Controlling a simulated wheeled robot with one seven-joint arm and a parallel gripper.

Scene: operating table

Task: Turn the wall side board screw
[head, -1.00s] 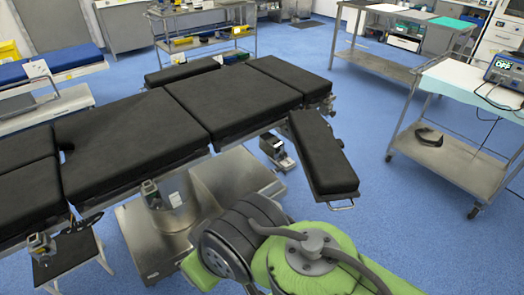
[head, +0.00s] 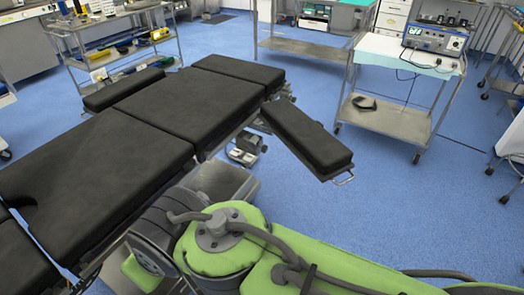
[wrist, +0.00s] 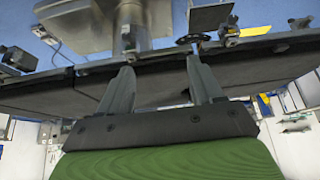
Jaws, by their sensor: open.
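The black-padded operating table (head: 140,125) lies across the left of the head view. One side board (head: 310,135) sticks out from its near right end, with a metal loop at its tip. Another dark board (head: 123,89) lies along its far side. I cannot make out a board screw in either view. My gripper (wrist: 159,66) shows in the wrist view with its two grey fingers apart and nothing between them. The dark table edge (wrist: 75,90) crosses behind the fingers, with small metal and dark fittings (wrist: 193,40) by the right fingertip. The head view does not show the gripper.
A trolley with an electronic device (head: 435,38) stands at the back right, a dark item on its lower shelf (head: 390,118). A shelf cart (head: 110,62) stands behind the table. Blue floor (head: 400,200) is clear right of the side board. The table's metal base (head: 222,180) is below it.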

